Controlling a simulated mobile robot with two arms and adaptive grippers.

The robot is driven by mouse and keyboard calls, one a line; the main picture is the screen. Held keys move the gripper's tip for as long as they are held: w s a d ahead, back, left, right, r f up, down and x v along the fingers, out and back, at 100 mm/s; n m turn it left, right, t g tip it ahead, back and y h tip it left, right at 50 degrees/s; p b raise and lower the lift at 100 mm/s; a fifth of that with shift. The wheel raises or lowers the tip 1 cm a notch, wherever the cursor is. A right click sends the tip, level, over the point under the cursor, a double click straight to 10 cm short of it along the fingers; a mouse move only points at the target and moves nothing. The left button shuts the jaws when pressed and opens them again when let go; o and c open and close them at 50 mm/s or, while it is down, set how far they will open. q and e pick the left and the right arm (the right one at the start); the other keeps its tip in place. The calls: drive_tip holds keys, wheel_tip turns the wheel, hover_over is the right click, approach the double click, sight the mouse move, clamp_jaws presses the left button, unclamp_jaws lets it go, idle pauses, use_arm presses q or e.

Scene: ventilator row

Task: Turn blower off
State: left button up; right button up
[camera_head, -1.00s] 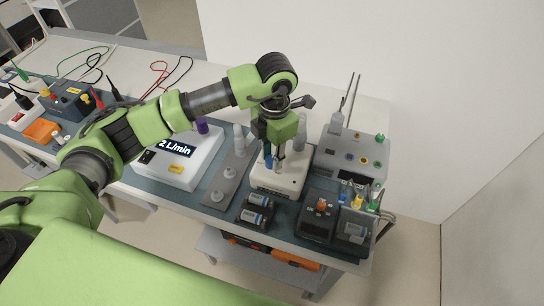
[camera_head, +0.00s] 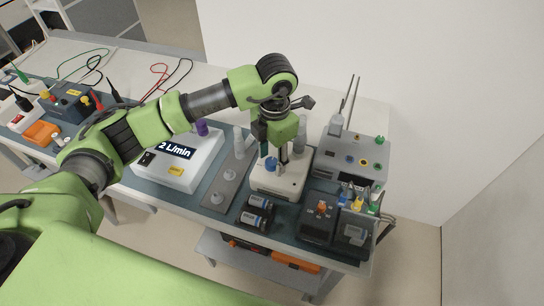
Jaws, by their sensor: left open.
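My left gripper (camera_head: 283,153) points down over a small white unit (camera_head: 289,183) with a blue knob (camera_head: 271,164). The gripper is open, with nothing seen between its fingers. The knob is just left of the fingers; whether they touch it I cannot tell. My gripper and wrist hide part of the unit's top. To the left, a larger white box (camera_head: 204,153) has a display reading "2 L/min", a dark switch (camera_head: 148,158) and a yellow label. No marking that says blower is readable. My right gripper is out of view.
A grey plate (camera_head: 218,194) with fittings lies between the two white units. Black cells (camera_head: 256,213), dark boxes (camera_head: 317,223) and a grey panel with coloured ports (camera_head: 350,152) crowd the right side. A wall stands behind. Leads and small boxes are on the left.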

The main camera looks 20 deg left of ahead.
sight(273, 163)
use_arm(q)
wheel_tip(273, 163, up, 12)
drive_tip(key=shift+s+d, duration=0.15)
drive_tip(key=shift+d, duration=0.1)
drive_tip(key=shift+f, duration=0.1)
idle(0.5)
